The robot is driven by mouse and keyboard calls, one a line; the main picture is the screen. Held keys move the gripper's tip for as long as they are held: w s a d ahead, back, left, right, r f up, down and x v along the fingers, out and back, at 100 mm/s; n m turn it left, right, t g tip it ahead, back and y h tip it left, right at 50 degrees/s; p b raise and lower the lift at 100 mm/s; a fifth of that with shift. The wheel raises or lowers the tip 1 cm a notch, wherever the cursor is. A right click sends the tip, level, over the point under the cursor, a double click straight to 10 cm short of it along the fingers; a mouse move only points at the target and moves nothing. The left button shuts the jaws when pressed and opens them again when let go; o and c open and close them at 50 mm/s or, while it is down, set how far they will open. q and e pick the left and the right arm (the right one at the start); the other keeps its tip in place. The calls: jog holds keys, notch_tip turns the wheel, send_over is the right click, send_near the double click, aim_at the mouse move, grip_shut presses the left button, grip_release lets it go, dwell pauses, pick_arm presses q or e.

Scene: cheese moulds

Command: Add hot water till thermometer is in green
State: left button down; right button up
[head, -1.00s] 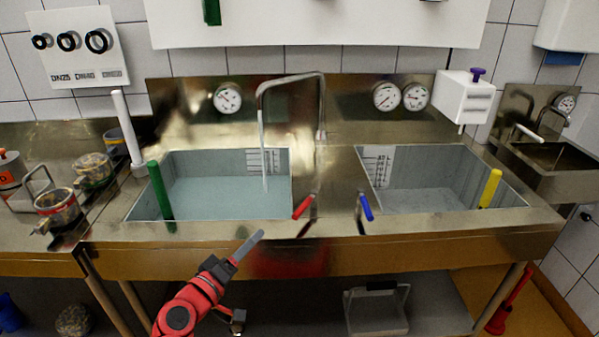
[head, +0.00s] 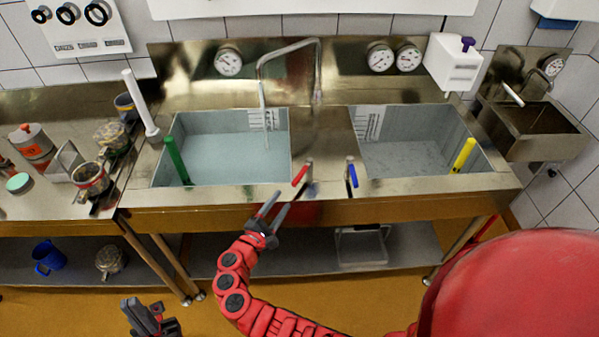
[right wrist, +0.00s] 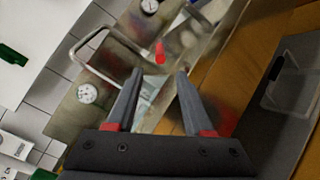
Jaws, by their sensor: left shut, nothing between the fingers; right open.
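The left basin (head: 230,176) holds pale water. A thin water stream (head: 265,120) falls into it from the bent tap (head: 318,65). A round dial (head: 228,63) is on the panel behind it; its reading is too small to tell. A red lever (head: 300,174) and a blue lever (head: 352,174) stand at the front edge. My right gripper (head: 287,199) is open just in front of the red lever. In the right wrist view the red lever (right wrist: 160,52) shows beyond and between the fingertips, apart from them. My left gripper (head: 148,312) is shut and empty, low at the front left.
A green stick (head: 176,160) stands in the left basin and a yellow one (head: 464,155) in the right basin (head: 400,160). Two more dials (head: 394,59) are on the panel. Jars and cans (head: 92,178) crowd the left counter. Open floor (head: 330,290) lies in front.

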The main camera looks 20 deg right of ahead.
jog(key=p, duration=0.1)
send_near(308, 165)
jog(key=x, duration=0.5)
jog(key=shift+w+a+f, duration=0.1)
jog(key=shift+w+f, duration=0.15)
jog(key=shift+f, duration=0.15)
grip_shut()
dwell(0.9)
